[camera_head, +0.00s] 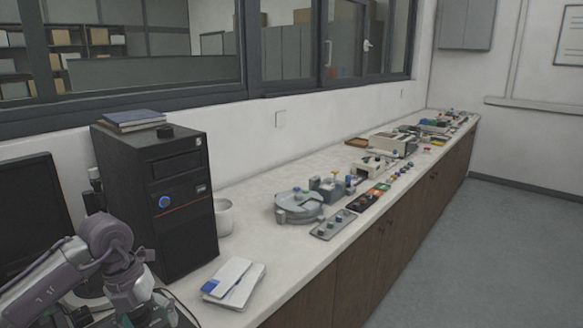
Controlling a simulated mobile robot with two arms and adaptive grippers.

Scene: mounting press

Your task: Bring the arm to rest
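My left arm comes in at the lower left, in front of a dark screen. Its gripper (148,312) is at the bottom edge of the picture, and its fingers are too cut off and crowded to tell open from shut. A tall black machine (185,225) with a blue knob (164,202) on its front stands on the counter just behind and right of the arm. I cannot tell whether the arm touches it. My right gripper is out of the picture.
The white counter (262,238) runs to the far right. A notepad with a pen (235,281) and a white cup (223,216) are near the machine. A grey round device (298,204), a control panel (334,224) and several instruments stand farther along. Grey floor (480,260) is clear.

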